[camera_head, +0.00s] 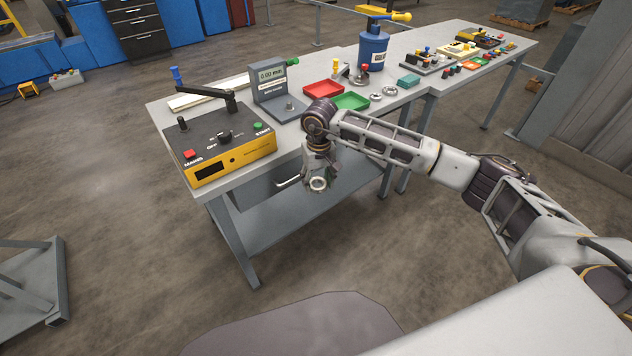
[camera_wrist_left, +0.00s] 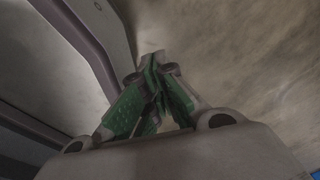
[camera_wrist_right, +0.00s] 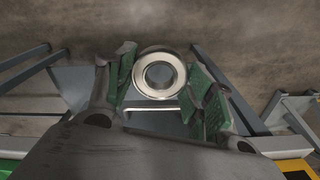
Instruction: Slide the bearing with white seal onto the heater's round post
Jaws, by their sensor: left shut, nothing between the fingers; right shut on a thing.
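My right gripper (camera_head: 318,180) is shut on a bearing (camera_head: 318,184) and holds it in the air in front of the bench. In the right wrist view the bearing (camera_wrist_right: 159,74) is a shiny steel ring with a pale inner band, gripped between green finger pads (camera_wrist_right: 158,88). The seal's exact colour is hard to tell. The heater (camera_head: 233,158) is a yellow and grey box at the bench's near left end, with a black arm and a blue handle on top. Its round post is hard to pick out. My left gripper (camera_wrist_left: 155,75) is shut and empty, outside the head view.
A grey gauge stand (camera_head: 271,92) is behind the heater. Red (camera_head: 323,90) and green (camera_head: 350,102) trays, two ring-shaped parts (camera_head: 383,94) and a blue canister (camera_head: 372,50) are farther right on the bench (camera_head: 415,98). A drawer handle (camera_head: 288,182) sticks out below the bench top.

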